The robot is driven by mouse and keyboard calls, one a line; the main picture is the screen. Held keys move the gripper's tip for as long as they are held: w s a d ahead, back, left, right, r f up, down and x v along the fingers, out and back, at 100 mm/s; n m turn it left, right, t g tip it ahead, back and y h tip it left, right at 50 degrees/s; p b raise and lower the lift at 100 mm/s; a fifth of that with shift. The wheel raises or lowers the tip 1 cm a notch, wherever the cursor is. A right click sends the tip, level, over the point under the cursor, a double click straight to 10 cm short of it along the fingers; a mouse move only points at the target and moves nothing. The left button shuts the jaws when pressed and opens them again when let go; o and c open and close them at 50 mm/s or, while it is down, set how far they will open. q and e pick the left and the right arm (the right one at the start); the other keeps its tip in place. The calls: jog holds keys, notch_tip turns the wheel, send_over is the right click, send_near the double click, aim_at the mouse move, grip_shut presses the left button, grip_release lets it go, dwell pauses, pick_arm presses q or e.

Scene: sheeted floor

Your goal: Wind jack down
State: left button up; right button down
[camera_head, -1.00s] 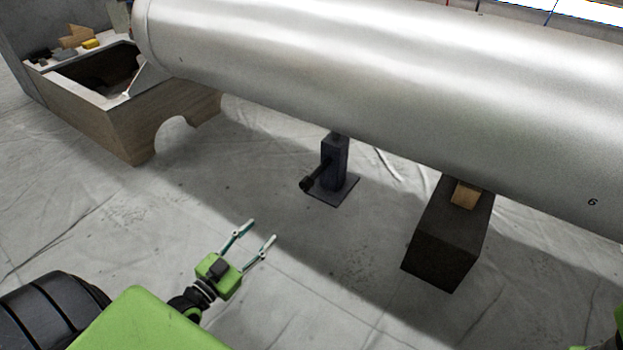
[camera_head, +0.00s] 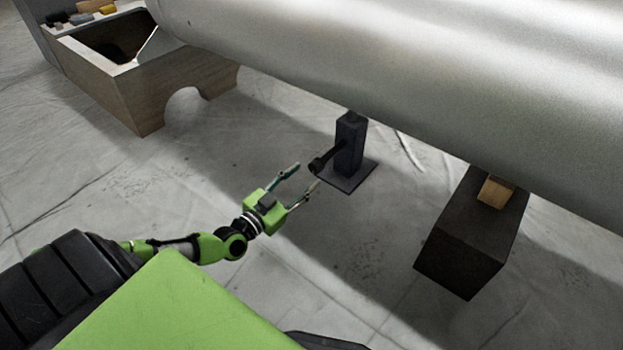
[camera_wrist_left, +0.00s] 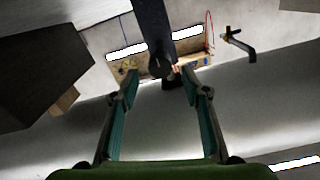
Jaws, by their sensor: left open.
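The jack (camera_head: 349,143) is a dark upright post on a flat square plate (camera_head: 350,178), standing on the floor under the large silver cylinder (camera_head: 420,85). A crank with a dark knob (camera_head: 318,165) sticks out from its left side. My left gripper (camera_head: 307,175) is open and empty, its fingers pointing at the knob from the lower left. In the left wrist view the dark post (camera_wrist_left: 152,22) comes down from the top, and the knob (camera_wrist_left: 161,67) shows between the open fingertips (camera_wrist_left: 160,75). Contact cannot be told. My right gripper is not in view.
A dark block (camera_head: 470,240) with a wooden wedge (camera_head: 496,192) stands right of the jack under the cylinder. A wooden box-like stand (camera_head: 140,95) with an arched cutout is at the upper left, small items on it. The sheeted floor between is clear.

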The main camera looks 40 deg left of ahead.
aim_at(313, 169)
pick_arm(q)
jog(key=w+b, duration=0.1)
jog(key=w, duration=0.1)
jog(key=shift+w+d+f, duration=0.1)
jog(key=shift+w+f, duration=0.05)
jog(key=shift+w, duration=0.2)
jog(key=shift+w+r+b, duration=0.2)
jog(key=shift+w+b, duration=0.2)
jog(key=shift+w, duration=0.3)
jog(key=c, duration=1.1)
